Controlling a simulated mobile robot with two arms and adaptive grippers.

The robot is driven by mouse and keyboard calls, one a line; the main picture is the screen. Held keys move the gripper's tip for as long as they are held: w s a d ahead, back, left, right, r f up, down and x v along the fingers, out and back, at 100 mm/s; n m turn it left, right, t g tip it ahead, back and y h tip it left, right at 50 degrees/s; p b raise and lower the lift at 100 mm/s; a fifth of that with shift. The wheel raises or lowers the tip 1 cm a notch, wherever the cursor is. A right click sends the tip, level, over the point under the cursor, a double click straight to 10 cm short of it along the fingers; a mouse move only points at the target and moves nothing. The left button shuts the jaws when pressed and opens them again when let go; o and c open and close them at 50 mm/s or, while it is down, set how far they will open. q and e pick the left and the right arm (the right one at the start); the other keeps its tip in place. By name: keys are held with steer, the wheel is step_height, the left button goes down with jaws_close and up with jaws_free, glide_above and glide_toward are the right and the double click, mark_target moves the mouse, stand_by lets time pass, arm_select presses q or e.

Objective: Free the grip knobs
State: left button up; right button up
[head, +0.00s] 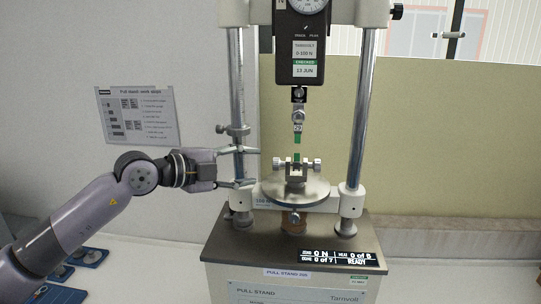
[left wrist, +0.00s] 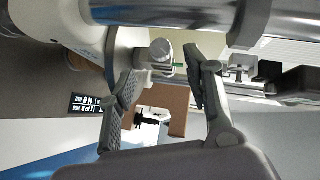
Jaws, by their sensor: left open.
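The pull stand's lower grip (head: 296,173) sits on a round metal plate, with a silver knob on its left (head: 278,164) and one on its right (head: 318,164). A green piece (head: 297,157) stands up from it. The upper grip (head: 298,116) hangs under the gauge with another green piece (head: 298,138) below it; a gap shows between the two. My left gripper (head: 254,167) is open and empty, just left of the left knob. In the left wrist view a silver knob (left wrist: 160,50) appears beyond and between the open fingers (left wrist: 163,85). My right gripper is not in view.
The stand's left column (head: 237,100) rises close by my left gripper, with a clamp (head: 233,130) on it. The right column (head: 361,110) is beyond the grips. A display (head: 341,257) reads 0 N and READY. Blue-based items (head: 88,257) lie at lower left.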

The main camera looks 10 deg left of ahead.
arm_select(q)
steer(key=p+x, duration=0.2)
steer(key=x, duration=0.3)
steer(key=shift+r, duration=0.15)
steer(key=shift+x, duration=0.95)
steer(key=shift+a, duration=0.15)
steer(key=shift+s, duration=0.1)
steer(key=shift+c, duration=0.3)
steer(key=shift+c, duration=0.8)
jaws_close()
